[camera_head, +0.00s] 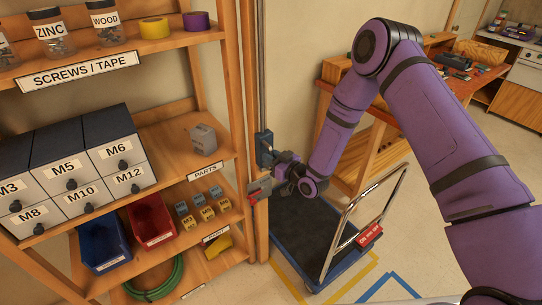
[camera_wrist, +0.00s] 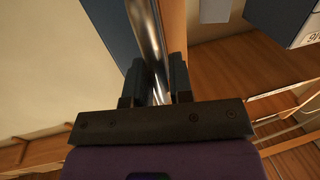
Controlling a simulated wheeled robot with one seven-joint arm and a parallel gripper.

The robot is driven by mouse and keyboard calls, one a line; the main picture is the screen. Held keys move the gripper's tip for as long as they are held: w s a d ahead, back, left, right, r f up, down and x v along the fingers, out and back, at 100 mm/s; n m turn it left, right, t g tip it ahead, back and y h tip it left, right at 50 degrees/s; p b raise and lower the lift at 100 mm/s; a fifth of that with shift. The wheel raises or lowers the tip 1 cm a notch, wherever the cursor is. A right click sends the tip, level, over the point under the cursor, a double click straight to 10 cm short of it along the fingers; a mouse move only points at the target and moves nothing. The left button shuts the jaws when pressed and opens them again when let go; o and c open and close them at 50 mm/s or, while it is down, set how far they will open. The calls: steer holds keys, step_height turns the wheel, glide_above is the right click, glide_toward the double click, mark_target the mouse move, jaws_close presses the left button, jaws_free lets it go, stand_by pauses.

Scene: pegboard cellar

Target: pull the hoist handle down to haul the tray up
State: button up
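A slim grey vertical rail (camera_head: 262,70) runs along the wooden post at the right end of the shelf. A blue block (camera_head: 264,150) sits on it, with a red and grey fitting (camera_head: 258,189) lower down. I cannot tell for certain which part is the hoist handle. My gripper (camera_head: 278,168) is at the rail, just below the blue block. In the wrist view a shiny metal bar (camera_wrist: 150,35) passes between the two fingers of my gripper (camera_wrist: 157,75). Whether they press on it is unclear. No hoist tray is clearly identifiable.
The shelf on the left holds labelled drawers (camera_head: 70,165), a blue bin (camera_head: 103,243), a red bin (camera_head: 152,218) and a grey block (camera_head: 203,139). A cart (camera_head: 293,232) with a metal push bar stands right of the post, under my arm. A wooden bench (camera_head: 480,80) is behind.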

steer(key=shift+o, duration=1.3)
steer(key=shift+f, duration=0.1)
steer(key=v, duration=1)
steer(key=shift+s+d, duration=0.2)
steer(key=shift+d, duration=0.05)
